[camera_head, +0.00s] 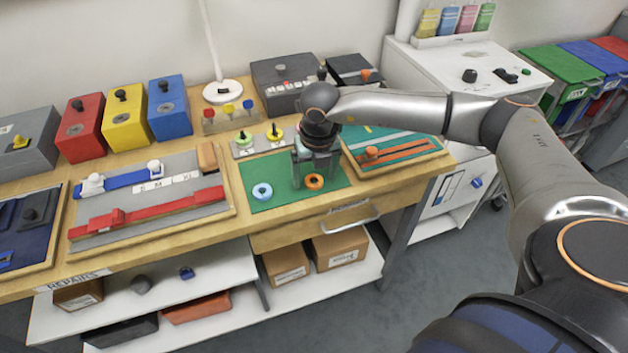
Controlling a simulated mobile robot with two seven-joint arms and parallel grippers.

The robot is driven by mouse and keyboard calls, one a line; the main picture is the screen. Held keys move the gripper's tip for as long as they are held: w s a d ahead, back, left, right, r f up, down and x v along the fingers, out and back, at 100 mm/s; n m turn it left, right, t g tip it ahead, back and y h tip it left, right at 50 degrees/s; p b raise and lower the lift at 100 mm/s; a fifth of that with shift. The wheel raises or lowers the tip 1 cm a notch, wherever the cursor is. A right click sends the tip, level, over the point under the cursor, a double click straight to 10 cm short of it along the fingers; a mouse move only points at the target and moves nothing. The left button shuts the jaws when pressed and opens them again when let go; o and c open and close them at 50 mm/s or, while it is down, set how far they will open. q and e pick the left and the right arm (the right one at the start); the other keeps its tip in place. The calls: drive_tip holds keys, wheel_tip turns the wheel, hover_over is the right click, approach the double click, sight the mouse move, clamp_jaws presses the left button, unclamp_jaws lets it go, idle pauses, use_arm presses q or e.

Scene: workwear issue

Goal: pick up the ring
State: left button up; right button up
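An orange ring (314,182) and a light blue ring (262,191) lie flat on a green mat (289,204) on the workbench. A green ring (243,138) and a yellow ring (274,133) sit around pegs on a grey plate behind the mat. My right gripper (315,180) points down over the mat's right part. Its fingers are apart, with the orange ring showing between or just in front of them. I cannot tell whether they touch it. My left gripper is out of view.
Red (80,130), yellow (125,120) and blue (171,109) boxes stand at the back left. A board with red and blue straps (205,213) lies left of the mat. A board with orange strips (405,150) lies close on the right.

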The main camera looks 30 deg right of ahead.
clamp_jaws()
idle(0.5)
drive_tip(key=shift+r, duration=0.1)
